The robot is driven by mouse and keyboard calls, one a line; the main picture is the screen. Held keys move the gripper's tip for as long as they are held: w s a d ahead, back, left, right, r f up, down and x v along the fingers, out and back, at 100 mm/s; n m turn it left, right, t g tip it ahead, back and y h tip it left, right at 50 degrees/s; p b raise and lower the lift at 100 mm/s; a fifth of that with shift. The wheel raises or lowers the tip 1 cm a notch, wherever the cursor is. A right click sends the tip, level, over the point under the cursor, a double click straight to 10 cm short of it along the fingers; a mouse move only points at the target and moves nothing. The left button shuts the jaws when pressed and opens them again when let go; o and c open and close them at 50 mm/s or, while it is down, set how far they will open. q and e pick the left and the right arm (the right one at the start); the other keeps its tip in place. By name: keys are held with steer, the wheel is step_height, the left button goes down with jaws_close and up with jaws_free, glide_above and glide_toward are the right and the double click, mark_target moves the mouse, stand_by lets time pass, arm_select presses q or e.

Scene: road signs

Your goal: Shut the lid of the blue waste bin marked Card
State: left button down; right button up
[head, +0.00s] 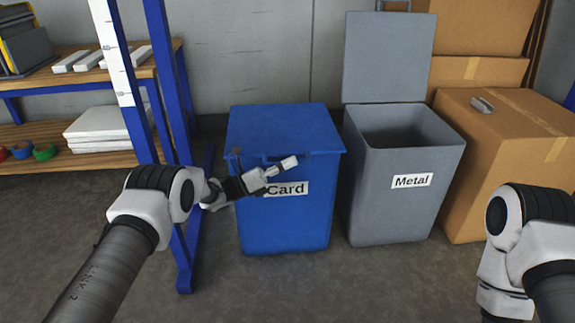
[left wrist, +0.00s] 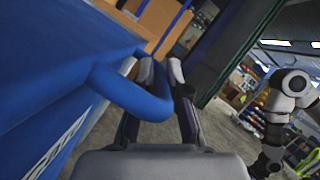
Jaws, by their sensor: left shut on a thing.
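The blue waste bin (head: 285,225) with the white Card label (head: 290,189) stands upright in the middle of the head view. Its blue lid (head: 285,127) lies flat across the top, with no opening showing. My left gripper (head: 281,166) is at the lid's front edge, partly in front of the label. In the left wrist view, the fingers (left wrist: 161,72) are shut on the blue lid handle (left wrist: 125,88), a bar that loops out from the front. My right arm shows at the right edge of the head view, but its gripper is out of sight.
A grey Metal bin (head: 400,210) with its lid (head: 388,57) standing up is just right of the blue bin. Cardboard boxes (head: 505,150) are at the far right. A blue-framed shelf (head: 172,100) is at the left. Floor in front is clear.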

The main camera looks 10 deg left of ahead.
arm_select(q)
steer(key=shift+f, duration=0.3)
steer(key=c, duration=1.2)
jaws_free()
steer(key=shift+a+f, duration=0.1)
steer(key=v, duration=1.2)
